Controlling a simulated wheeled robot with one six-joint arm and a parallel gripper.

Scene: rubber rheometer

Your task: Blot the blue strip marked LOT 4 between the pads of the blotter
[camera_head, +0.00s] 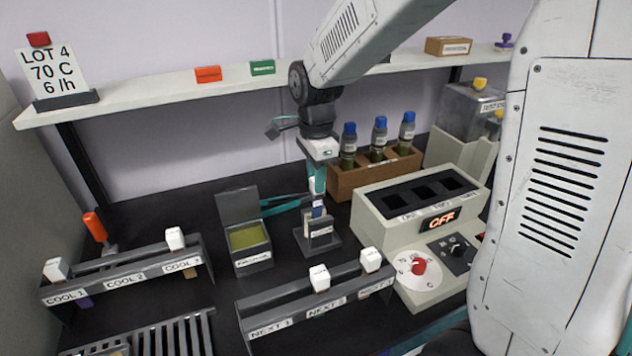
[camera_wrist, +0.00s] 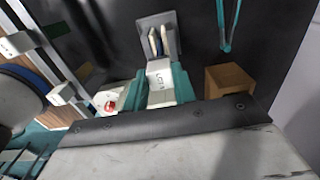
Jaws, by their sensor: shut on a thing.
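My gripper (camera_head: 317,188) points down over the blotter (camera_head: 322,243), a small dark stand with a label and pale upright pads, in the middle of the bench. It is shut on a strip with a white tag (camera_wrist: 160,82), which shows between my teal fingers in the wrist view. A blue part of the strip (camera_head: 317,210) shows just below my fingers, at the top of the pads. I cannot tell whether its lower end is between the pads. The tag's writing is too small to read. The blotter's pads (camera_wrist: 158,40) also show in the wrist view, just beyond the tag.
An open box with a yellow-green inside (camera_head: 247,238) stands left of the blotter. The NEXT rack (camera_head: 300,305) is in front, the COOL rack (camera_head: 125,275) at left.

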